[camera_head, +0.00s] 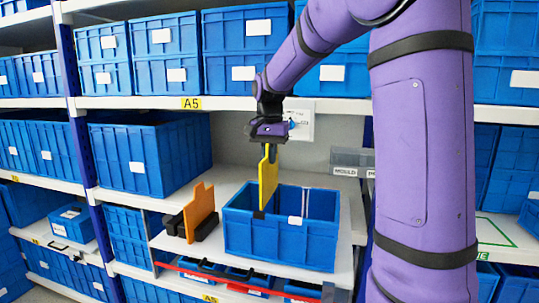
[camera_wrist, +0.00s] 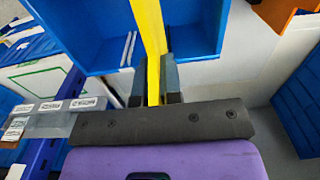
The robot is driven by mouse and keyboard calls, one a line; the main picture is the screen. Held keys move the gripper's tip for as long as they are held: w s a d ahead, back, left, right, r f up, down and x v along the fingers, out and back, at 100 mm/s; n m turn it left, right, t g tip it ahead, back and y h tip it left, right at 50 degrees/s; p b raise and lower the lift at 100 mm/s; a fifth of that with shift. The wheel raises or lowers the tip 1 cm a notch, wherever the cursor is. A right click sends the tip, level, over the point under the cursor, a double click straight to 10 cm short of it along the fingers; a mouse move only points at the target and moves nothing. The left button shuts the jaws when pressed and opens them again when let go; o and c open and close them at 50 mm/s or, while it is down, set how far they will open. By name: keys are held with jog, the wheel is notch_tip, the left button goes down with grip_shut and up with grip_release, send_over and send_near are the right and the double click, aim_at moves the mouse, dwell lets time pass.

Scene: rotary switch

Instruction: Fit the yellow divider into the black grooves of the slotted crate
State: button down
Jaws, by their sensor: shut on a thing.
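My gripper (camera_head: 269,150) is shut on the upper end of the yellow divider (camera_head: 267,183). The divider hangs upright over the left part of the blue slotted crate (camera_head: 280,244). Its lower edge is near the black groove mark (camera_head: 259,215) on the crate's front rim; I cannot tell whether it sits in the grooves. White grooves (camera_head: 295,220) show further right on the crate. In the wrist view, the divider (camera_wrist: 150,35) runs between my gripper's fingers (camera_wrist: 156,78), with the crate (camera_wrist: 195,35) on both sides and white grooves (camera_wrist: 128,48) to its left.
An orange divider (camera_head: 199,210) stands in a black holder left of the crate. A rotary switch panel (camera_head: 300,122) is on the back wall behind my gripper. Grey labelled bins (camera_head: 352,160) stand behind right. Blue bins (camera_head: 150,155) fill the shelf at left.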

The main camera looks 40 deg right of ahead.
jog(key=shift+f, duration=0.7)
dwell(0.5)
jog(key=shift+f, duration=5.9)
jog(key=c, duration=1.2)
grip_release()
notch_tip(320, 180, up, 11)
jog(key=shift+f, duration=0.15)
